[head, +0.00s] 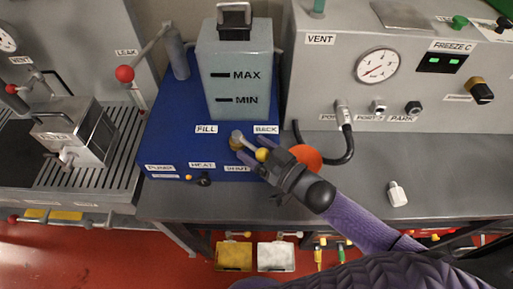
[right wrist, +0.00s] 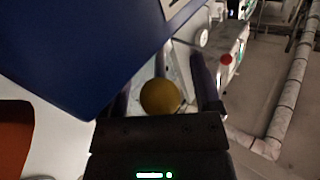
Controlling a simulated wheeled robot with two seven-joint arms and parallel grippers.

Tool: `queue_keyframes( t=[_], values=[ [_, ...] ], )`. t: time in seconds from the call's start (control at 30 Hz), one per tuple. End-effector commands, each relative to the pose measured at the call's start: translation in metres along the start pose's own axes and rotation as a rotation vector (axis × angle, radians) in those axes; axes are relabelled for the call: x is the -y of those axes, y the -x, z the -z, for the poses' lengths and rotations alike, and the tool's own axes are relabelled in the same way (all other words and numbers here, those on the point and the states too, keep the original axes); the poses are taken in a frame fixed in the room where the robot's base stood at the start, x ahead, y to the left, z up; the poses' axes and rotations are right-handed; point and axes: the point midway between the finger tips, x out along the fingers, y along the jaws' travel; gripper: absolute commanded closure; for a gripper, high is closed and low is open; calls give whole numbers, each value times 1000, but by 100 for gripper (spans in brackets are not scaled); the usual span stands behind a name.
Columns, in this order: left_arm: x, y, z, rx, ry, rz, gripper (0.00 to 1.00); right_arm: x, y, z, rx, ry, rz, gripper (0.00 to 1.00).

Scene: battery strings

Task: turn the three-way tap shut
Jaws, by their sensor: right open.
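The three-way tap (head: 237,140) sits on the blue base between the FILL, BACK and SHUT labels. Its lever ends in a yellow ball knob (head: 262,155) and points to the lower right, between BACK and SHUT. My right gripper (head: 258,150) is open around the knob, with a purple finger on either side. In the right wrist view the knob (right wrist: 160,97) shows between the two dark fingers, with gaps visible beside it. I cannot tell whether either finger touches the lever. The SHUT label (head: 238,169) lies just below. My left gripper is not in view.
A grey tank (head: 240,75) with MAX and MIN marks stands behind the tap. An orange round thing (head: 306,157) and a black hose (head: 344,158) are close to my right gripper.

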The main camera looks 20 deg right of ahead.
Motion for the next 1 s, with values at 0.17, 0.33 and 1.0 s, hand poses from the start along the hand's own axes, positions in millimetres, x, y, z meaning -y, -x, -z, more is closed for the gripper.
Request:
queue_keyframes(
  t=[0.17,0.33,1.0],
  values=[
    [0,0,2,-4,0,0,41,0,0,0,0,0,0,47],
    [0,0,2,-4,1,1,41,0,0,0,0,0,0,83],
    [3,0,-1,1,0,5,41,0,0,0,0,0,0,100]
  ],
)
